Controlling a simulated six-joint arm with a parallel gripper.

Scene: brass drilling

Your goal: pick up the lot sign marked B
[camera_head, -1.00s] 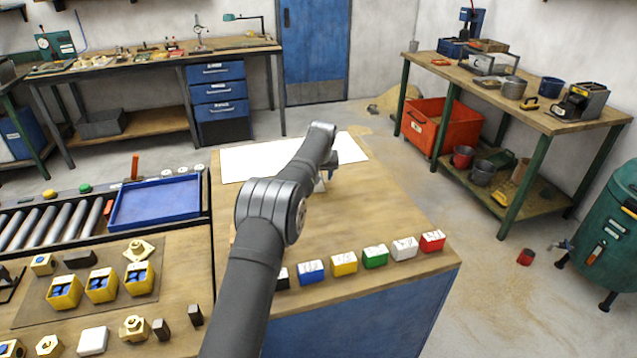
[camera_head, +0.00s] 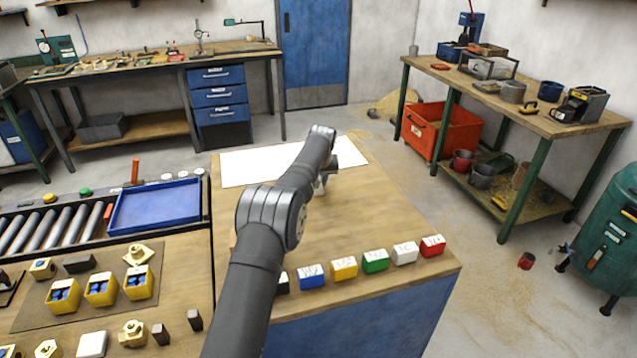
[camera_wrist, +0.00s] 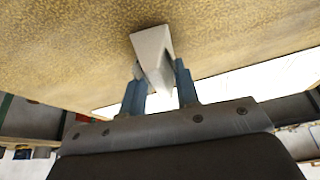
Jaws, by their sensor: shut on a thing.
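A pale grey-white wedge-shaped sign (camera_wrist: 152,45) is between the blue fingers of my gripper (camera_wrist: 158,68) in the wrist view. The fingers are shut on it from both sides. No letter shows on the faces I see, so I cannot read whether it is marked B. In the head view my gripper (camera_head: 322,182) is low over the wooden bench top, near the front edge of a white sheet. My arm hides most of the sign there. I cannot tell whether the sign still touches the bench.
Black, blue (camera_head: 311,275), yellow (camera_head: 344,267), green (camera_head: 375,261), white (camera_head: 404,253) and red (camera_head: 432,245) blocks line the bench's front edge. The white sheet (camera_head: 250,167) lies behind. A blue tray (camera_head: 155,205) is at left. The bench (camera_head: 390,215) right of my gripper is clear.

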